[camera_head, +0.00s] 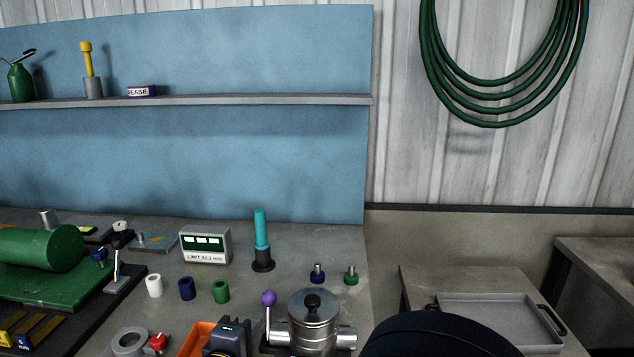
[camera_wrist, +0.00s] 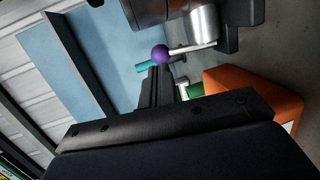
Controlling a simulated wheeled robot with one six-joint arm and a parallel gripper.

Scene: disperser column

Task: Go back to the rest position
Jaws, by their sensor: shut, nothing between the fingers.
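My gripper (camera_wrist: 158,80) shows in the wrist view as dark fingers, shut together and empty. Its tips overlap the lower edge of a purple ball knob (camera_wrist: 160,54) on a metal lever; I cannot tell whether they touch. The same purple knob (camera_head: 269,297) stands on a lever beside a round steel vessel (camera_head: 312,318) with a black top knob in the head view. My fingers do not show in the head view; a dark rounded shape, likely part of my arm, covers its bottom edge right of the vessel.
An orange bin (camera_head: 197,341) sits left of the vessel; it shows close to my gripper in the wrist view (camera_wrist: 255,95). Behind are a teal-handled tool (camera_head: 261,232), a readout box (camera_head: 205,246) and small coloured cylinders (camera_head: 187,289). A grey tray (camera_head: 495,315) lies at right.

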